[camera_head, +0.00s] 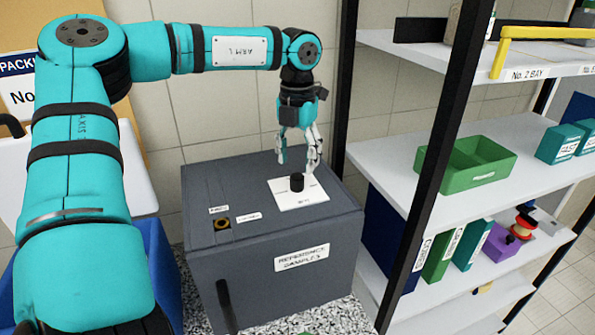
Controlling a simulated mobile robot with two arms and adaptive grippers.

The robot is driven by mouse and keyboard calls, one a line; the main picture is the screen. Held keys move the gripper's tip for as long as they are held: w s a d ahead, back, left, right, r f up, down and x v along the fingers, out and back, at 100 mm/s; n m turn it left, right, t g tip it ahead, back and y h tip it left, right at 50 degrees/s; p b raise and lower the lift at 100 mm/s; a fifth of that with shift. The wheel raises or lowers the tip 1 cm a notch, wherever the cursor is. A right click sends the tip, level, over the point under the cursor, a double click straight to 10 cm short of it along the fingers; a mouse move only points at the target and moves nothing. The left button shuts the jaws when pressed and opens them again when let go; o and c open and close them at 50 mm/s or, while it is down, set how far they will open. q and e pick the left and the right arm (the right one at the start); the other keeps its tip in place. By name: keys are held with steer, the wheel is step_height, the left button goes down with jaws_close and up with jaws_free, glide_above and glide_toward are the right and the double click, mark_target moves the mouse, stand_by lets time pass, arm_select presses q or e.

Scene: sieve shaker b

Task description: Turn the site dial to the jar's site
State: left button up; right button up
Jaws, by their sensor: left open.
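A black dial knob (297,182) stands on a white plate (309,196) on top of a grey cabinet labelled "REFERENCE SAMPLES" (278,282). The markings on the plate are too small to read, and I cannot tell which way the knob points. My left gripper (298,158) is open and points down just above and behind the knob, with nothing visible between its fingers. I cannot make out a jar for certain. My right gripper is not in view.
A shelf rack with a black post (437,165) stands right of the cabinet. It holds a green bin (465,166), binders and small boxes. A yellow bar (548,33) crosses the upper bay. A brass-coloured round fitting (222,223) sits at the cabinet top's left.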

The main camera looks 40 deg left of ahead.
mark_target(297, 176)
arm_select(q)
steer(key=f, duration=0.2)
steer(key=f+p, duration=0.1)
steer(key=f, duration=0.1)
steer(key=shift+s+d, duration=0.1)
steer(key=shift+s, duration=0.1)
steer(key=shift+w+f, duration=0.1)
steer(key=shift+f, duration=0.7)
steer(key=c, duration=0.3)
jaws_close()
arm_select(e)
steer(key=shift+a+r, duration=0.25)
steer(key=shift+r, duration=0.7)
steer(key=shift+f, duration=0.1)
